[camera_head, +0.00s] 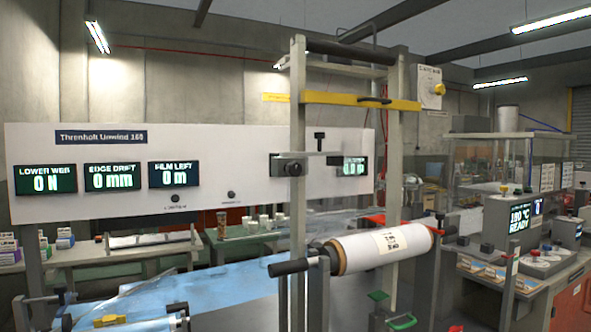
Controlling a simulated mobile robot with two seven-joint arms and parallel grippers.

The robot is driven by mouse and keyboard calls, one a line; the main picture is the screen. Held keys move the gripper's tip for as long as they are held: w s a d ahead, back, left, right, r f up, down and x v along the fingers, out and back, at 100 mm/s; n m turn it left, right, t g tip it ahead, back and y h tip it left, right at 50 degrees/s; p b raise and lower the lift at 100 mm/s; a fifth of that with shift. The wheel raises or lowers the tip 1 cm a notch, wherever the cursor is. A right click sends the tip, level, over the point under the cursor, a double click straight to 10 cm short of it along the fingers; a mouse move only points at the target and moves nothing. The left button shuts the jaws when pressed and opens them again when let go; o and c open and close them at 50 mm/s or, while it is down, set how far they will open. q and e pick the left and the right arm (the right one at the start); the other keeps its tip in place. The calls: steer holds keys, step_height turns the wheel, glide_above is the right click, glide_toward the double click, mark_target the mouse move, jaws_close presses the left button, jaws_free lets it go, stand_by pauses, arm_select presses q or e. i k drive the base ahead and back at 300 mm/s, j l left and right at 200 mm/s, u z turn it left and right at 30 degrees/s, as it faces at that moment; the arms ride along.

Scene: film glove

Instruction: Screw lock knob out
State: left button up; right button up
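A round black knob (294,168) sits on a grey crossbar (310,155) fixed to the left post of the frame, in front of the white display panel. A black T-shaped handle (319,139) stands upright above the same bar. I cannot tell which of these is the lock knob, or how far either is screwed in. A white film roll (382,247) with a label lies on a shaft below, with a black handle (292,266) at its left end. Neither of my grippers shows in the head view.
The white panel (230,150) carries several green readouts. A yellow bar (350,100) spans the two posts. Blue film (225,280) covers the table at lower left. A machine with a clear enclosure (510,165) stands at right, and a green handle (402,322) shows at the bottom.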

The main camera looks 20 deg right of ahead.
mark_target(294, 169)
steer(key=l+z, duration=0.15)
steer(key=z, duration=0.25)
steer(key=i+l+z, duration=0.1)
steer(key=z, duration=0.25)
steer(key=l+z, duration=0.1)
steer(key=z, duration=0.3)
steer(key=i+z, duration=0.15)
steer(key=z, duration=0.2)
